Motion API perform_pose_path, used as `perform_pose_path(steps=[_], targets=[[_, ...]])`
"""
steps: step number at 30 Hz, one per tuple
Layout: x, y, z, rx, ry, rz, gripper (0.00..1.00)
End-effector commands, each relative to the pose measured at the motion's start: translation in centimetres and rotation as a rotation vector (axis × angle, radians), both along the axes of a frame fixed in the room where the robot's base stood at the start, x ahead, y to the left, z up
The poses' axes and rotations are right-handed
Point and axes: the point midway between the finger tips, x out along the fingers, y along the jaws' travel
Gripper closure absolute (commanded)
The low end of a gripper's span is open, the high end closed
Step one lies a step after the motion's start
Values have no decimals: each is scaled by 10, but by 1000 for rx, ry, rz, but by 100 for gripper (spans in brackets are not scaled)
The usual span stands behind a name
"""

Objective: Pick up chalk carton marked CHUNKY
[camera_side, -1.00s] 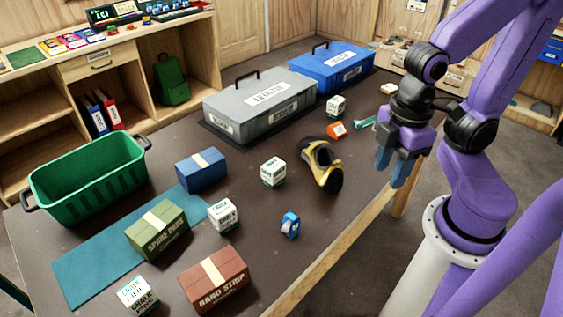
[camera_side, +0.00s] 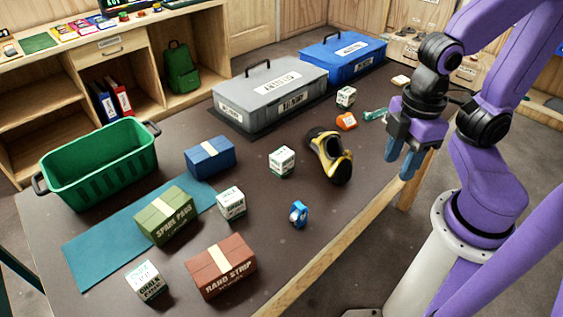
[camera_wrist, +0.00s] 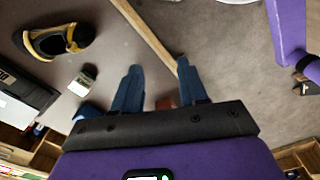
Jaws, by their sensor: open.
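Several small white-and-green chalk cartons stand apart on the dark table. One (camera_side: 346,97) is at the back near the toolboxes, one (camera_side: 282,161) is left of the climbing shoe, one (camera_side: 231,204) is beside the green box, and one (camera_side: 149,282) is at the front. Their print is too small to tell which is marked CHUNKY. My gripper (camera_side: 403,165) is open and empty, raised over the table's right edge, away from the cartons. In the wrist view its fingers (camera_wrist: 158,68) are apart, with one carton (camera_wrist: 82,82) to their left.
A yellow-and-black shoe (camera_side: 331,157), a blue-and-white item (camera_side: 298,213), and blue (camera_side: 209,157), green (camera_side: 166,216) and brown (camera_side: 221,266) boxes lie around. A green crate (camera_side: 99,165) stands left. Grey (camera_side: 270,97) and blue (camera_side: 343,52) toolboxes stand behind.

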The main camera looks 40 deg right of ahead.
Motion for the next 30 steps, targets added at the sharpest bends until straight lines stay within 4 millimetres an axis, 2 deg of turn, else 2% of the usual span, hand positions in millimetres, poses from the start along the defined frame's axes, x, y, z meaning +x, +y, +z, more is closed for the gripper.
perform_pose_path(steps=[3, 7, 8, 16, 19, 23, 30], targets=[[0, 0, 0, 0, 0, 0, 57], [0, 0, 0, 0, 0, 0, 15], [0, 0, 0, 0, 0, 0, 11], [0, 1, 0, 1, 0, -2, 11], [3, 8, -5, 19, 2, -22, 11], [16, 32, -21, 87, 0, -94, 11], [63, 83, -66, 264, -51, -329, 11]])
